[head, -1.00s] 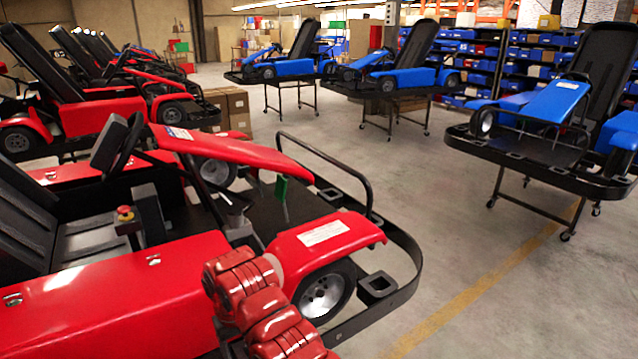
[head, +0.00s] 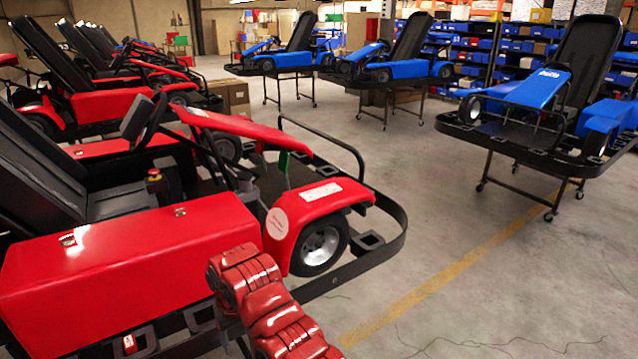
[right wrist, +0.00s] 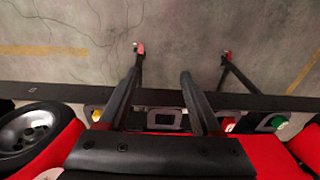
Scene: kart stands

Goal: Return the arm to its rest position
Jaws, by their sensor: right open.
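My right gripper (right wrist: 159,74) shows in the right wrist view, its two dark fingers wide apart with nothing between them. It is above the black edge rail (right wrist: 60,92) of a kart; the distance to the rail is hard to tell. In the head view a glossy red jointed part of my arm (head: 268,308) rises from the bottom, in front of the nearest red kart (head: 130,250). The gripper's fingers cannot be made out there. My left gripper is not in view.
More red karts (head: 110,100) stand in a row behind at left. Blue karts on wheeled stands (head: 540,105) are at the right and back. Open concrete floor with a yellow line (head: 440,285) lies at lower right. A kart wheel (right wrist: 28,132) is left of my gripper.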

